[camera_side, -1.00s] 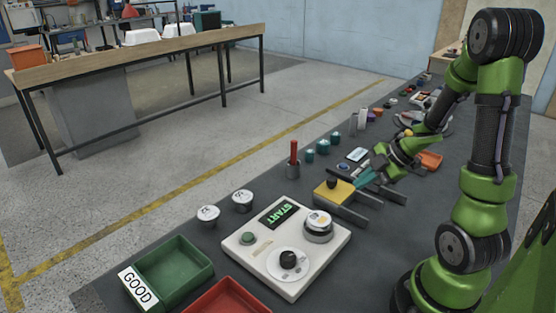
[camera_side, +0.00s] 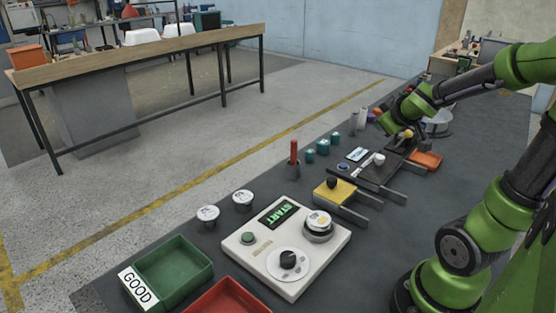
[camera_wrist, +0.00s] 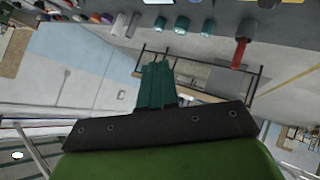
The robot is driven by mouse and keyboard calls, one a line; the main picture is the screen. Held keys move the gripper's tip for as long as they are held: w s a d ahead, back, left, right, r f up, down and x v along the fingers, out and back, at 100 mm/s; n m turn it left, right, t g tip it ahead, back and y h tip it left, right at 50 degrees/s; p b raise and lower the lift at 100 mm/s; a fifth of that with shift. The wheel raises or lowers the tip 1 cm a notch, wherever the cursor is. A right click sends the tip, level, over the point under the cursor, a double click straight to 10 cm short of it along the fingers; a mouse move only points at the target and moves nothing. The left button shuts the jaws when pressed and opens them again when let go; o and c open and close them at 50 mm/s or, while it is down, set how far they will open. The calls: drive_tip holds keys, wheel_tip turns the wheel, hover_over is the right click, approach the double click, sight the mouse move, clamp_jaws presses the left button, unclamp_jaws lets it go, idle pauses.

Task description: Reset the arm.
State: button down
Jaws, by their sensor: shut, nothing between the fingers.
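My arm reaches in from the right in the side view, with its green end over the far part of the dark worktop. My gripper (camera_wrist: 157,68) shows in the wrist view as two teal fingers close together, with nothing between them. In the side view its fingers are hard to make out against the parts behind. The wrist view is tilted and shows the floor, the wall and some parts along its top edge.
A white START panel (camera_side: 240,238), a green GOOD tray (camera_side: 180,270) and a red tray (camera_side: 228,300) stand in front. A yellow block (camera_side: 334,191), a red-handled tool (camera_side: 294,155) and teal cylinders (camera_side: 323,146) line the worktop. White round items (camera_side: 208,213) lie beside the panel.

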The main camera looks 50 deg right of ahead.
drive_tip(key=s+a+r+m+y, duration=0.1)
drive_tip(key=a+y, duration=0.3)
drive_tip(key=a, duration=1)
drive_tip(key=s+a+r+m+y, duration=0.1)
drive_tip(key=a+y, duration=0.4)
drive_tip(key=a, duration=1)
drive_tip(key=shift+s+a+r+m, duration=0.15)
drive_tip(key=shift+s+r+m, duration=0.3)
drive_tip(key=shift+s, duration=0.65)
drive_tip(key=c, duration=1.8)
unclamp_jaws()
